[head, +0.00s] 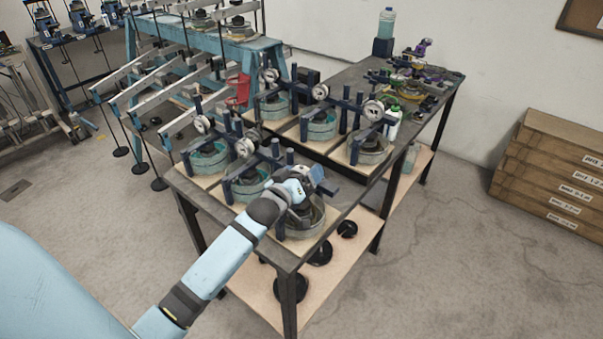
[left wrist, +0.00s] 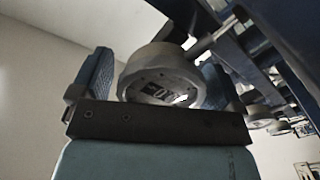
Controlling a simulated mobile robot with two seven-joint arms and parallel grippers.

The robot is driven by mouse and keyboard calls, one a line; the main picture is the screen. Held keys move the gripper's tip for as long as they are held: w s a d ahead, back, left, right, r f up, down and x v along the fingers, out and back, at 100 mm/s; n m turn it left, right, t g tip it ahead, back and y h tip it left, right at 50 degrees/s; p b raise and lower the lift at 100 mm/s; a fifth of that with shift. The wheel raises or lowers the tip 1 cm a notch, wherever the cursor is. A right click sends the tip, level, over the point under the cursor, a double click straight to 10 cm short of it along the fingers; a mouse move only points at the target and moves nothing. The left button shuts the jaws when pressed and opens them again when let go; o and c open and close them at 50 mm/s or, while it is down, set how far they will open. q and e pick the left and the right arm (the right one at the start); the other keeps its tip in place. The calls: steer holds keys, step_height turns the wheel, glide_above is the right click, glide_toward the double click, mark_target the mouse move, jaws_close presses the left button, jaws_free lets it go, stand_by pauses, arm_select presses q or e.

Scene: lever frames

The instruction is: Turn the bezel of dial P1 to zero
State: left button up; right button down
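My left arm reaches over the front corner of the bench, and my left gripper (head: 314,178) is at the dial of the nearest round cell (head: 302,225). In the left wrist view a round grey dial (left wrist: 160,76) sits between the two blue fingers of the gripper (left wrist: 155,80). The fingers stand apart on either side of the bezel, with a narrow gap at the left. The face carries dark and white marks too small to read. No P1 label is readable. My right gripper is not in view.
Similar dials stand close by, one at the left (head: 245,147) and one behind (head: 373,110), on dark blue posts over round cells. The dark bench (head: 285,262) has black discs (head: 291,287) on its lower shelf. A light blue lever frame (head: 200,45) stands behind.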

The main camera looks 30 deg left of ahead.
arm_select(q)
steer(key=s+b, duration=0.2)
steer(key=s, duration=1.1)
steer(key=shift+s+d, duration=0.2)
steer(key=shift+s, duration=0.2)
steer(key=s+d+f+m+g+h, duration=0.2)
steer(key=s+d+f+m+g, duration=0.1)
steer(key=s+d+f, duration=0.4)
steer(key=s+d+f+m+g+h+p, duration=0.1)
steer(key=s+d+f+m+g, duration=0.3)
steer(key=s+d+f, duration=0.3)
steer(key=d+f+m, duration=0.1)
steer(key=d+f, duration=0.2)
steer(key=f, duration=0.3)
steer(key=shift+s+f+m+h, duration=0.2)
steer(key=shift+m+h, duration=0.1)
steer(key=shift+h, duration=0.1)
